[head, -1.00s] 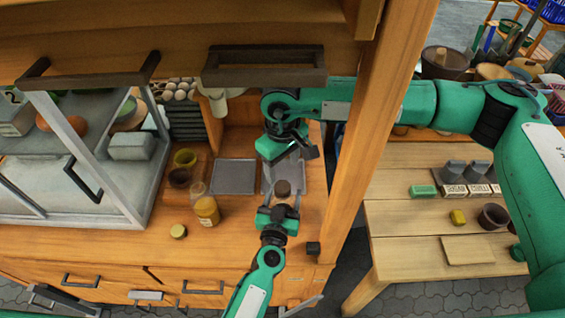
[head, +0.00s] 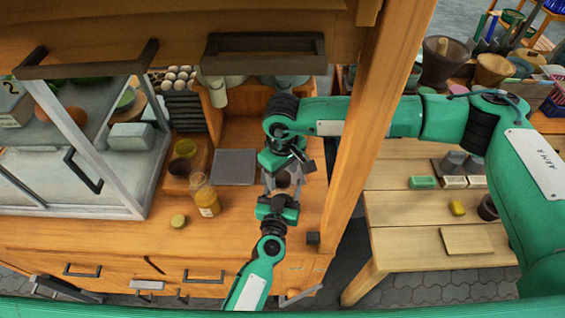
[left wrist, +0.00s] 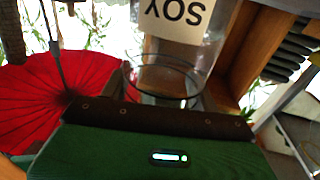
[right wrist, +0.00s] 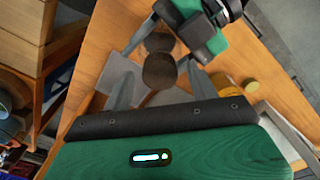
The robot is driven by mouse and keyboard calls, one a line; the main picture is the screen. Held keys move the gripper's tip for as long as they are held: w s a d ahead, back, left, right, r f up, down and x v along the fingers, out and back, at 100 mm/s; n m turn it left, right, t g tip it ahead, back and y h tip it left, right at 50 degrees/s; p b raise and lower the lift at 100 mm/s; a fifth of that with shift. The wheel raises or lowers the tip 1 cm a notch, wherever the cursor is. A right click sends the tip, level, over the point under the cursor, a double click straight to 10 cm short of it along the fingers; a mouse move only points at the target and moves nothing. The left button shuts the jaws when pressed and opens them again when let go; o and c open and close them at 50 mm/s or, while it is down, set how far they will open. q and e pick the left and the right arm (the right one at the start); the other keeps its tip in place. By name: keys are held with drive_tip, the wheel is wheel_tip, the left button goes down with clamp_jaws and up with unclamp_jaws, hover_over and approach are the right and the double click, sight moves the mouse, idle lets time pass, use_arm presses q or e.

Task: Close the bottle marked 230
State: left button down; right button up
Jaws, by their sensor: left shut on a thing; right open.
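My left gripper (head: 278,197) is shut on a clear glass bottle (left wrist: 172,58). In the left wrist view its label reads SOY, upside down; I cannot read 230 on anything. In the right wrist view a brown round piece (right wrist: 160,72) shows between the fingers of my open right gripper (right wrist: 162,88), with a second brown round shape (right wrist: 158,42) beyond it. I cannot tell whether the fingers touch it. In the head view my right gripper (head: 288,170) is just above my left one and hides most of the held thing. An amber bottle (head: 205,197) stands on the counter; a yellowish round lid (head: 178,221) lies beside it.
A grey square plate (head: 235,167) lies on the counter behind. A wooden post (head: 365,130) rises close to my right arm. The front counter is mostly clear.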

drive_tip(key=shift+f, duration=0.3)
